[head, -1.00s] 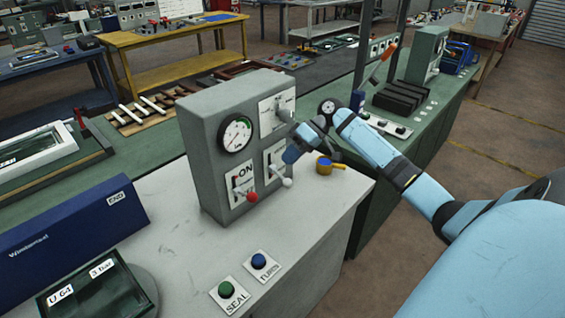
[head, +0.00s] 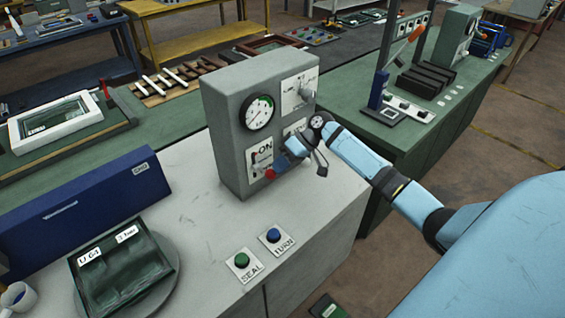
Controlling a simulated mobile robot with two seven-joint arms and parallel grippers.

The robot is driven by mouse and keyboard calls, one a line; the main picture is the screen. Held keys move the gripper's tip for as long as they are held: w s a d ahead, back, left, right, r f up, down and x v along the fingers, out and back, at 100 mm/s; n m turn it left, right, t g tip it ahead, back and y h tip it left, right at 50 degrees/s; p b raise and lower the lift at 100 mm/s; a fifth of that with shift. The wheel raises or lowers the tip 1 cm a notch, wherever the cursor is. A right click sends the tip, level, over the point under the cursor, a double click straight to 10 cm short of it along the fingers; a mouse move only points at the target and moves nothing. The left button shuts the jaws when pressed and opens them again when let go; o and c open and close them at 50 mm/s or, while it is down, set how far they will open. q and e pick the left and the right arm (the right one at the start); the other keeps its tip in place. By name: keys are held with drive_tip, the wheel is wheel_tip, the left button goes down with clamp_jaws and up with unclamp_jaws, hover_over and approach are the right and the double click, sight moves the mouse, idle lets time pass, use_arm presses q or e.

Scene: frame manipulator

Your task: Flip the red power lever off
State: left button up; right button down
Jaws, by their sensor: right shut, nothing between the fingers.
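The grey control box (head: 226,125) stands on the pale worktop. Its lower-left panel is marked ON, with a small lever whose red knob (head: 271,174) sits low, below the lettering. My right gripper (head: 281,166) is shut and empty, with its tip close beside the red knob. I cannot tell whether they touch. My right wrist and gripper cover much of the neighbouring lower-right panel and its lever. My left gripper is not in view.
A dial gauge (head: 258,113) and an upper lever panel (head: 299,91) are on the box face. Green SEAL (head: 242,260) and blue TURN (head: 273,235) buttons sit on the worktop in front. A blue case (head: 85,212) stands at left.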

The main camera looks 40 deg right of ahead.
drive_tip(key=shift+s+f+t+b, duration=0.15)
drive_tip(key=shift+f+t+b, duration=0.15)
drive_tip(key=shift+b, duration=0.15)
drive_tip(key=shift+f, duration=0.1)
drive_tip(key=n+t+b, duration=0.1)
drive_tip(key=b, duration=0.1)
drive_tip(key=f+t+b, duration=0.1)
drive_tip(key=b, duration=0.1)
drive_tip(key=s+f+n+t+y+b, duration=0.1)
drive_tip(key=b, duration=0.1)
drive_tip(key=shift+n+t+b, duration=0.3)
idle(0.6)
drive_tip(key=shift+r, duration=0.1)
